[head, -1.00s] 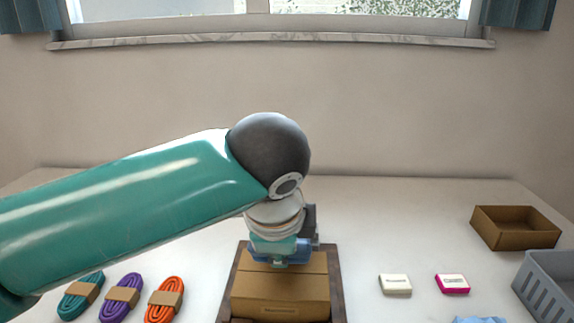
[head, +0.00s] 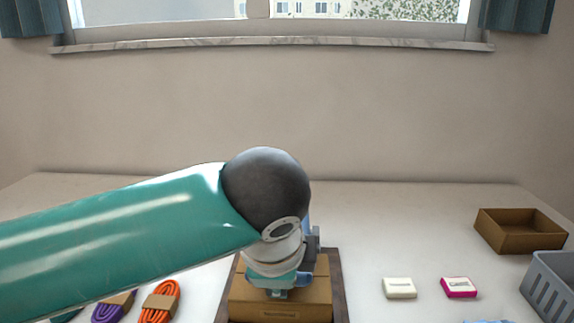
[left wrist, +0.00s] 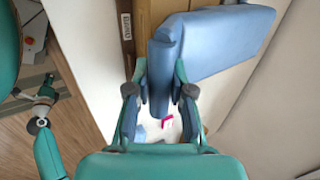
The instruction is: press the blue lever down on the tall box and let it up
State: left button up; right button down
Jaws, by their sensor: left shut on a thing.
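The tall box (head: 280,308) is brown cardboard and stands at the bottom centre of the head view. The blue lever (head: 304,280) is on it, mostly hidden behind my left arm. In the left wrist view the lever (left wrist: 215,45) is a broad blue slab with a narrower blue part reaching down between the fingers. My left gripper (left wrist: 160,100) is shut on that part; in the head view the gripper (head: 277,292) is above the box. My right gripper (left wrist: 46,88) appears small at the left of the left wrist view; its jaws are too small to read.
A grey post (head: 314,240) stands behind the lever. Orange (head: 159,303) and purple (head: 112,307) cord bundles lie left. A white block (head: 399,288) and a pink-and-white block (head: 459,287) lie right, with an open brown box (head: 519,231) and a grey basket (head: 549,285) beyond.

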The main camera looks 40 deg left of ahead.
pick_arm(q)
jog(key=shift+f, duration=0.2)
jog(key=shift+s+f+b, duration=0.1)
jog(key=shift+f+b, duration=0.35)
jog(key=shift+b, duration=0.1)
jog(key=shift+f+b, duration=0.65)
jog(key=shift+f, duration=0.3)
grip_shut()
jog(key=o, duration=1.9)
grip_release()
